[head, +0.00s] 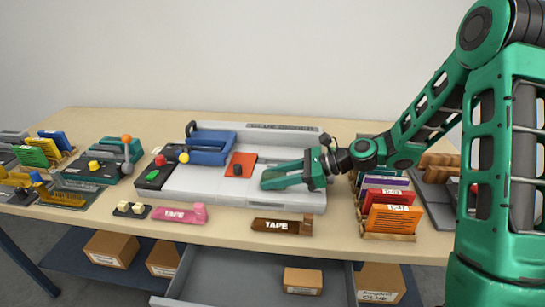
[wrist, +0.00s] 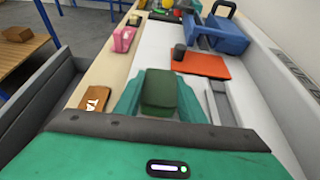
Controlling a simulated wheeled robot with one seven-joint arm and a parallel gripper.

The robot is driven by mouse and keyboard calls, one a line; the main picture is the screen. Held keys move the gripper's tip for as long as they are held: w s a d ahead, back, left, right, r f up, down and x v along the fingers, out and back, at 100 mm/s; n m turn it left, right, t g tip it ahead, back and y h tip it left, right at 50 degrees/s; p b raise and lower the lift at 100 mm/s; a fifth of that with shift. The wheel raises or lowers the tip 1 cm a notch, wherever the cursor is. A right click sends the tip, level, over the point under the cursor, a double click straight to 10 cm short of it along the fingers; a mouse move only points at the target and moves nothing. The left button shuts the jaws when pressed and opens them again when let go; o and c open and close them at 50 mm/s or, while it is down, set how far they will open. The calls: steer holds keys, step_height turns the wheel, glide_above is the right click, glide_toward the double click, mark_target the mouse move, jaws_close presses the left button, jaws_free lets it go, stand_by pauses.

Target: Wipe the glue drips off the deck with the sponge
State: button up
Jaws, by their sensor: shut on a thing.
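My gripper (head: 268,180) reaches in from the right, low over the pale deck (head: 205,185) of the grey machine. In the wrist view its teal fingers (wrist: 160,100) are shut on a dark green block, which looks like the sponge (wrist: 160,88). I cannot tell whether the sponge touches the deck. The deck shows as a white strip beyond the fingers in the wrist view (wrist: 155,45). I cannot make out any glue drips; some may be hidden under the gripper.
An orange plate (head: 240,163) with a dark knob lies just past my fingertips. A blue block-like part (head: 211,147) stands behind it. Pink tape (head: 180,215) and brown tape (head: 282,225) lie at the front edge. Upright sanding packs (head: 390,218) stand right. An open drawer (head: 240,275) juts out below.

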steer(key=shift+d+f, duration=0.15)
steer(key=shift+d, duration=0.05)
steer(key=shift+s+d, duration=0.2)
steer(key=shift+d, duration=0.1)
steer(key=shift+d+f, duration=0.2)
steer(key=shift+d, duration=0.25)
steer(key=shift+s+d, duration=0.2)
steer(key=shift+d, duration=0.8)
steer(key=shift+r, duration=0.1)
steer(key=shift+w+a, duration=0.2)
steer(key=shift+a, duration=0.75)
steer(key=shift+w+a, duration=0.15)
steer(key=shift+a, duration=0.75)
steer(key=shift+a+r, duration=0.1)
steer(key=shift+a, duration=0.15)
step_height(320, 180, up, 2)
steer(key=shift+r, duration=0.15)
steer(key=shift+d+r, duration=0.1)
steer(key=shift+r, duration=2.55)
